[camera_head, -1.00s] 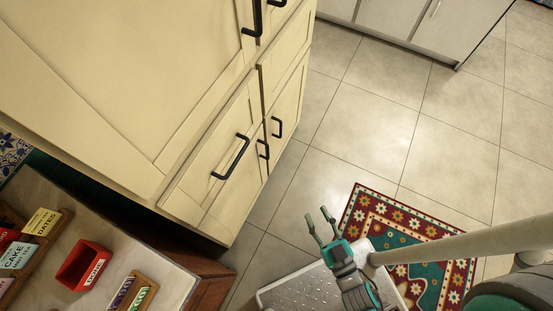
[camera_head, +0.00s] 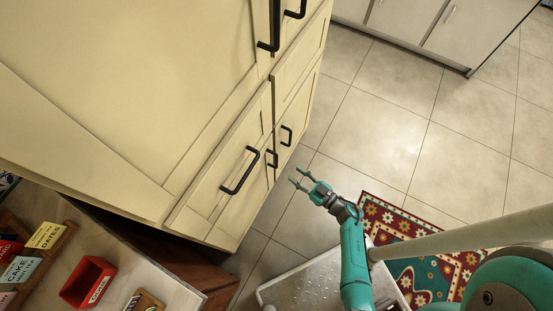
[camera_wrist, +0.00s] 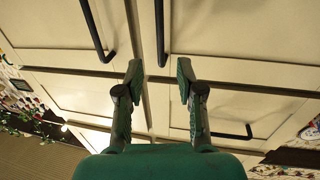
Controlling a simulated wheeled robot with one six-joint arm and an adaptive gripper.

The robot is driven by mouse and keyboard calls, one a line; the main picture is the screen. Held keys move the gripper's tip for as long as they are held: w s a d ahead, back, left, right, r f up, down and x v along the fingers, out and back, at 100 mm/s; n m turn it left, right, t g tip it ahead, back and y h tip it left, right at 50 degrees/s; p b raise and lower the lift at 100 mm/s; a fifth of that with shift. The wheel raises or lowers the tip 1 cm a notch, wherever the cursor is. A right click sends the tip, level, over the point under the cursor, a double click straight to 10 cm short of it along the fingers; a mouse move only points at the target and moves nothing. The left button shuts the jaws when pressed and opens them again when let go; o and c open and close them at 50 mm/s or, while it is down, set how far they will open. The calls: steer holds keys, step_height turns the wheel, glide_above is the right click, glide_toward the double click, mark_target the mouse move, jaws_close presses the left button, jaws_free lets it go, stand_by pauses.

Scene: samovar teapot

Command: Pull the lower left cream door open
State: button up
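A tall cream cabinet (camera_head: 120,90) fills the left of the head view. A short black handle (camera_head: 271,158) sits by the centre seam, beside another black handle (camera_head: 287,135). The lower doors look shut. My gripper (camera_head: 298,180) is open and empty, in front of the lower cabinet and to the right of these handles in the picture. In the wrist view, the open fingers (camera_wrist: 160,78) frame a seam between cream panels, with black handles (camera_wrist: 95,30) (camera_wrist: 160,30) (camera_wrist: 232,132) around.
A counter with a red box (camera_head: 88,282) and small labelled signs (camera_head: 45,235) is at lower left. A patterned rug (camera_head: 440,265) lies on the tiled floor (camera_head: 385,130). Pale cabinets (camera_head: 430,25) stand at the back.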

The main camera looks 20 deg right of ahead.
glide_above(277, 167)
steer(key=shift+w, duration=0.3)
stand_by(0.4)
jaws_close()
